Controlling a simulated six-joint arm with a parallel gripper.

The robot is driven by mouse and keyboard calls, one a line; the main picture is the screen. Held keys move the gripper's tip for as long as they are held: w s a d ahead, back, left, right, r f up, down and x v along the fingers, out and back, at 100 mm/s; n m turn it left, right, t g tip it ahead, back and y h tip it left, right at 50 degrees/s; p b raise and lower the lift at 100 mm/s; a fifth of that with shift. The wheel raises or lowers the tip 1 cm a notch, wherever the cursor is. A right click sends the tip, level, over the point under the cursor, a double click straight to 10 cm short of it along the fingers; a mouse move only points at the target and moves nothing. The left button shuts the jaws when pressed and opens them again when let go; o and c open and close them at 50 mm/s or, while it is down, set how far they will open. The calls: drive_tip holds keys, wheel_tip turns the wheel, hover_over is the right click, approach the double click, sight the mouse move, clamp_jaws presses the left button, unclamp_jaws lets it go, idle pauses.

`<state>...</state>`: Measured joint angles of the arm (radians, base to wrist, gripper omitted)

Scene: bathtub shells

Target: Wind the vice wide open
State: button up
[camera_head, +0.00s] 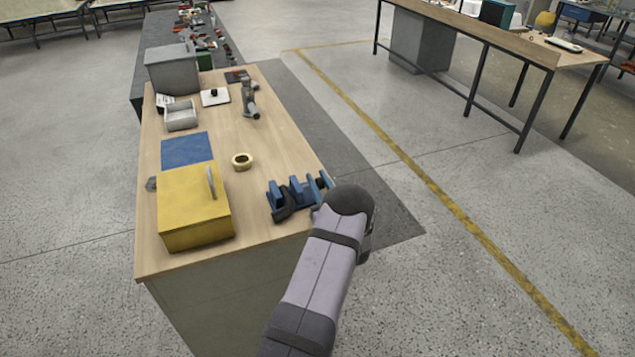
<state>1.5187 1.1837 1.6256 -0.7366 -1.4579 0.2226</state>
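A blue vice (298,190) with dark parts is at the front right corner of the wooden workbench (280,150). Upright blue jaw pieces show with gaps between them. It is too small here to tell how far the jaws are apart, and I cannot make out a handle. My arm's rounded grey joint is just right of the vice in the picture and covers part of the view there. I cannot make out my gripper; it seems hidden behind my arm.
A grey tray (181,116), a grey bin (173,70) and a grey tool (249,100) are farther back. Bare wood lies behind the vice.

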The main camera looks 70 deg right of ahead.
drive_tip(key=shift+o, duration=1.2)
drive_tip(key=shift+s+d, duration=0.3)
drive_tip(key=shift+s, duration=0.05)
drive_tip(key=shift+w+a, duration=0.15)
drive_tip(key=shift+s+a+f, duration=0.1)
drive_tip(key=shift+s+a, duration=0.15)
drive_tip(key=shift+s, duration=0.05)
drive_tip(key=b+v, duration=0.2)
drive_tip(key=v, duration=0.3)
drive_tip(key=shift+s, duration=0.1)
drive_tip(key=shift+s+a, duration=0.45)
drive_tip(key=shift+a, duration=0.1)
